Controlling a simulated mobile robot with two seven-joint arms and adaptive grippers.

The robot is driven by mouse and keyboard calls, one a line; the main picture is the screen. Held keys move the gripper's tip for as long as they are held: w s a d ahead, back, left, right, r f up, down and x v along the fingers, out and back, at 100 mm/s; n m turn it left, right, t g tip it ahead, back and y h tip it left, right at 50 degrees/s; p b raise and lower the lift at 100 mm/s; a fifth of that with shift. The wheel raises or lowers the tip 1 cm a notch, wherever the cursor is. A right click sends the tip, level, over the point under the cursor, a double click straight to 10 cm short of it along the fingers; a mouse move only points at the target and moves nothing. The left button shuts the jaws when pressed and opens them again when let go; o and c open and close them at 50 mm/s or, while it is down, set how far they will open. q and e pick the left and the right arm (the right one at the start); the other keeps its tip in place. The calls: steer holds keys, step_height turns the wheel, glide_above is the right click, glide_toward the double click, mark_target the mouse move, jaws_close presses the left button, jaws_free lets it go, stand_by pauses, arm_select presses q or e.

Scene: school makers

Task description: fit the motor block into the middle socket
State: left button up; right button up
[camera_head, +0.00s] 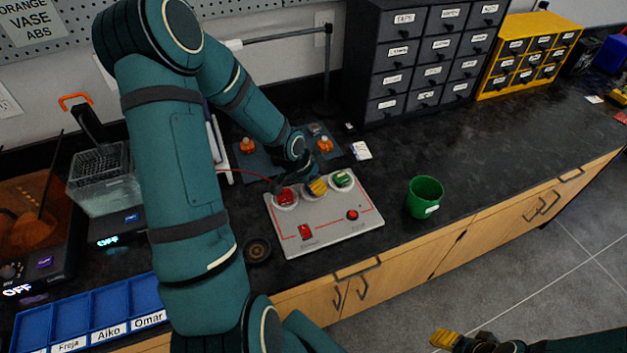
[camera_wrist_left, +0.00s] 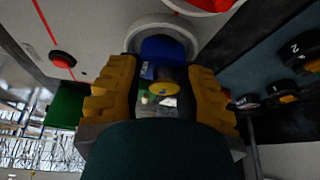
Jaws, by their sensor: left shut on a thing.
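The motor block (camera_wrist_left: 163,48) is blue in the left wrist view and sits between the yellow fingers of my left gripper (camera_wrist_left: 165,88), which is shut on it. A yellow round part shows in front of the blue. The white ring of the middle socket (camera_wrist_left: 153,24) is right behind the block; I cannot tell whether the block is in it or just above. In the head view my left gripper (camera_head: 316,187) covers the middle socket on the grey board (camera_head: 330,220) and hides the block. My right gripper (camera_head: 462,340) shows partly at the bottom right edge.
A red piece (camera_head: 285,196) and a green piece (camera_head: 342,179) sit in the outer sockets. A red button (camera_head: 352,214) and red switch (camera_head: 305,232) are on the board. A green cup (camera_head: 424,197) stands to its right. The counter's right side is mostly clear.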

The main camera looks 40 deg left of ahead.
arm_select(q)
steer(key=shift+f, duration=0.25)
arm_select(e)
steer(key=shift+f, duration=0.2)
arm_select(q)
steer(key=o, duration=0.7)
steer(key=p+v, duration=0.3)
steer(key=shift+r, duration=0.1)
steer(key=p+v, duration=0.7)
steer(key=p, duration=0.1)
steer(key=shift+s+r, duration=0.25)
steer(key=shift+r, duration=0.15)
arm_select(e)
step_height(320, 180, up, 12)
steer(key=w, duration=0.2)
steer(key=shift+d+t, duration=0.25)
steer(key=shift+t, duration=0.05)
steer(key=shift+r, duration=0.1)
